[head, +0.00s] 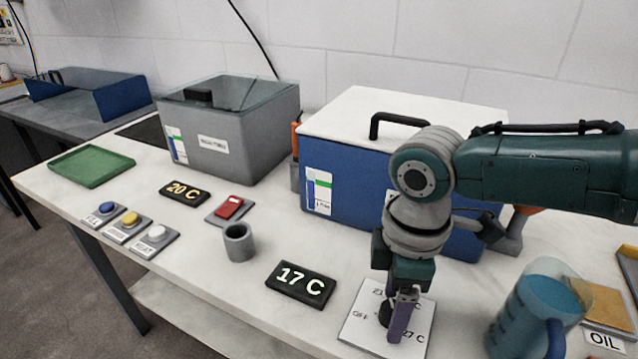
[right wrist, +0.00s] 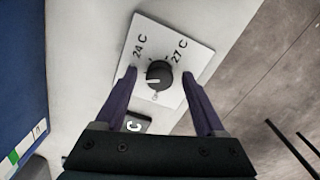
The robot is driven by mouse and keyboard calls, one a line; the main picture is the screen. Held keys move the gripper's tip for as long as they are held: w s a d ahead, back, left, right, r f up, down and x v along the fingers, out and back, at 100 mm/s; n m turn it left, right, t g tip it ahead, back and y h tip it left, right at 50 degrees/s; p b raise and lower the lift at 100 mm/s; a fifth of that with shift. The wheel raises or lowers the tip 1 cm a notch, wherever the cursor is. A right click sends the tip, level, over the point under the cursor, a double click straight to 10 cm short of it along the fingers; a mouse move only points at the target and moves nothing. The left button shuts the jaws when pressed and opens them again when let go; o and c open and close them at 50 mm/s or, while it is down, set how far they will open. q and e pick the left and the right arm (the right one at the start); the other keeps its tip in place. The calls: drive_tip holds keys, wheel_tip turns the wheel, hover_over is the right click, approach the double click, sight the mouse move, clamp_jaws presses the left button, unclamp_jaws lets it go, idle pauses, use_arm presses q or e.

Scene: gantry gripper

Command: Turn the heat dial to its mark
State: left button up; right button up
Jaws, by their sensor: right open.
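The heat dial is a black knob (right wrist: 158,73) on a white plate (head: 359,322), which carries 24 C, 27 C and OFF labels. In the right wrist view, a pale pointer line shows on the knob; it does not appear to lie at 24 C or 27 C. My right gripper (head: 394,322) points down over the plate, its purple fingers open. In the right wrist view (right wrist: 159,76) the fingertips stand either side of the knob, with a gap visible on each side. In the head view the fingers partly hide the knob. My left gripper is not in view.
A 17 C display (head: 300,285) lies left of the plate, and a blue jug (head: 535,318) stands close on its right. A blue box (head: 345,180) stands behind. A grey cup (head: 239,243), a red switch (head: 229,208) and several buttons (head: 131,219) are farther left.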

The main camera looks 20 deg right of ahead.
wheel_tip(320, 180, up, 10)
drive_tip(key=p, duration=0.3)
idle(0.6)
drive_tip(key=s+a+r+m+t+y+p, duration=0.25)
drive_tip(key=s+a+r+m+p, duration=0.3)
drive_tip(key=s+a, duration=0.5)
drive_tip(key=s+d+r+m+t+h+p, duration=0.1)
drive_tip(key=s+d+r+m+h+p, duration=0.1)
drive_tip(key=s+d+r+m, duration=0.4)
wheel_tip(320, 180, up, 36)
drive_tip(key=d+n+p, duration=0.1)
drive_tip(key=p, duration=3.6)
drive_tip(key=shift+w+n+p, duration=0.2)
drive_tip(key=shift+n+p, duration=0.15)
